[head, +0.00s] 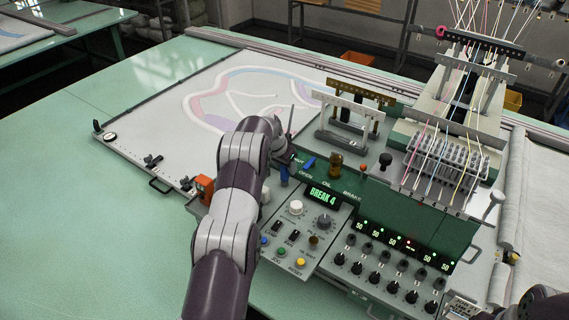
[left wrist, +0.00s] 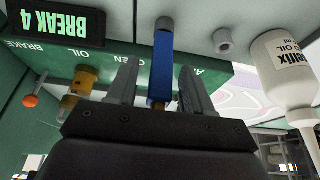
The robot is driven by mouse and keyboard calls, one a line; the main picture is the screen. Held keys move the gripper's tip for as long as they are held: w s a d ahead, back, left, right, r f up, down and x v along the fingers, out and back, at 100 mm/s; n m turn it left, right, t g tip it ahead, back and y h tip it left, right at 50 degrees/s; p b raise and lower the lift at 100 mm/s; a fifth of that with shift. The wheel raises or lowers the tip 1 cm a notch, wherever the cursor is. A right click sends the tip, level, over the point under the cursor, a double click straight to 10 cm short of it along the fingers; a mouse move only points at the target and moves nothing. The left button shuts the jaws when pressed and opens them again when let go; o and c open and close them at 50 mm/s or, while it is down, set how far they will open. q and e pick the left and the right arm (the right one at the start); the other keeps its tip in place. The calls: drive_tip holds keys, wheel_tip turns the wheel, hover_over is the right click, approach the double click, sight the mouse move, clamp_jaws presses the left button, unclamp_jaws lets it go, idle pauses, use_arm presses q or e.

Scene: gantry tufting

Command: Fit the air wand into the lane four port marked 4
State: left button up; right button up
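A slim blue cylinder with a grey end, which looks like the air wand (left wrist: 161,62), runs between the two fingers of my left gripper (left wrist: 158,80) in the left wrist view. Narrow gaps show on both sides of it, so the fingers look open around it. In the head view my left gripper (head: 283,162) is over the left part of the green panel, and a bit of blue shows just below it. The block with several threaded ports (head: 448,158) is to the right; I cannot read a 4 on it.
The control box display (head: 323,195) reads BREAK 4, with knobs and buttons below. A blue lever (head: 309,163) and a brass fitting (head: 336,163) stand on the green panel (head: 345,182). A white oil bottle (left wrist: 291,65) is close beside my left gripper. The green table (head: 85,225) is clear at left.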

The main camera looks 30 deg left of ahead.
use_arm(q)
drive_tip(key=shift+w+f, duration=0.1)
drive_tip(key=shift+w, duration=0.05)
clamp_jaws()
drive_tip(key=c, duration=0.6)
unclamp_jaws()
clamp_jaws()
drive_tip(key=shift+r, duration=0.2)
drive_tip(key=shift+r, duration=0.1)
drive_tip(key=shift+r, duration=0.2)
drive_tip(key=shift+r+p, duration=0.5)
drive_tip(key=shift+r, duration=0.95)
